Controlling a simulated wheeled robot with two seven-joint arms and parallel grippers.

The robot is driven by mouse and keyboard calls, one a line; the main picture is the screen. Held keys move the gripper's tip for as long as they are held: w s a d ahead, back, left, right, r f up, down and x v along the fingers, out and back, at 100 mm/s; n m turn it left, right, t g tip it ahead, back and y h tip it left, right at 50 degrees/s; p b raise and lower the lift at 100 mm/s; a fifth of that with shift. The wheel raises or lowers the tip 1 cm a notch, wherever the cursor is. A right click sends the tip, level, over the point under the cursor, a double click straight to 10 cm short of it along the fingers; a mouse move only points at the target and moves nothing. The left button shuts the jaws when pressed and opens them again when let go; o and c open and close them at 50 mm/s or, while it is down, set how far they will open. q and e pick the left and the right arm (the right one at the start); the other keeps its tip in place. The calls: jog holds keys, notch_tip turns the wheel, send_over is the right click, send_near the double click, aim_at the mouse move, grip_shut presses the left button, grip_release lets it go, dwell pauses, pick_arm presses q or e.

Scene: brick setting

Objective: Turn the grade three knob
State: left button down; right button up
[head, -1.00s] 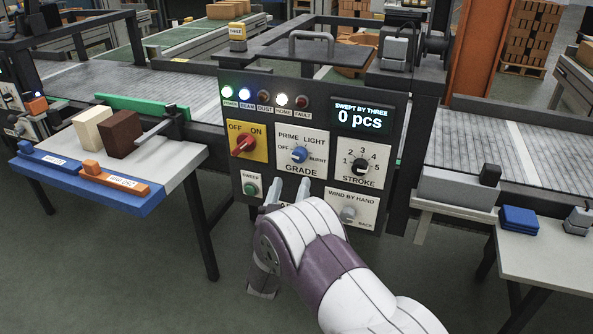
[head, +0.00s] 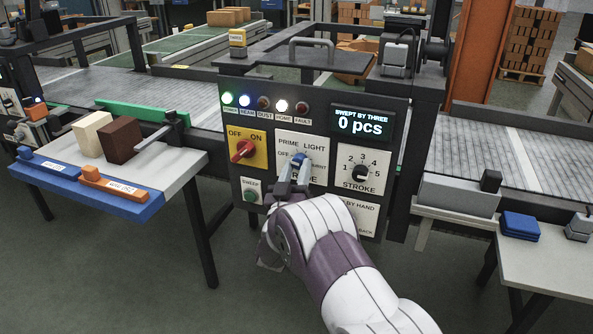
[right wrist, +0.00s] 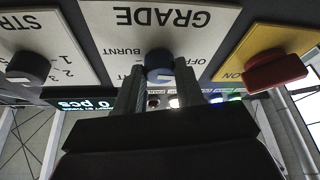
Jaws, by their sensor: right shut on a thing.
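The blue GRADE knob (head: 299,159) sits on a white plate marked OFF, PRIME, LIGHT and BURNT, in the middle of the dark control panel. My right gripper (head: 294,170) reaches up to it from below and is shut on it. In the right wrist view the knob (right wrist: 159,66) shows upside down between the two fingers (right wrist: 158,84). The fingers cover part of the plate's lettering, and I cannot tell which mark the knob points to. My left gripper is not in view.
A red OFF/ON switch (head: 242,150) is left of the knob and the black STROKE knob (head: 361,172) is right. The green SWEEP button (head: 250,195) is below left. A display (head: 361,123) reads 0 pcs. A side table (head: 185,171) holds two blocks.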

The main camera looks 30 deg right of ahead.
jog(key=shift+f+m+g+h+b, duration=0.2)
jog(key=shift+m+g+h+b, duration=0.25)
jog(key=shift+m+b, duration=0.55)
jog(key=m+g+h+b, duration=0.1)
jog(key=m+b, duration=0.1)
jog(key=m, duration=0.1)
jog(key=m+g+h+b, duration=0.1)
jog(key=m+b, duration=0.1)
jog(key=m, duration=0.1)
jog(key=shift+w+a+m+g, duration=0.15)
jog(key=shift+w+m+g, duration=0.05)
jog(key=shift+m+g, duration=0.15)
jog(key=m+g+h+b, duration=0.1)
jog(key=m+b, duration=0.1)
jog(key=m, duration=0.1)
jog(key=shift+a+g, duration=0.1)
jog(key=shift+g, duration=0.3)
jog(key=shift+w+r+m+g+b, duration=0.15)
jog(key=shift+m+g+b, duration=0.6)
jog(key=shift+m, duration=1.1)
jog(key=shift+r+m, duration=0.1)
jog(key=shift+m, duration=0.2)
jog(key=o, duration=1.1)
jog(key=shift+c, duration=0.2)
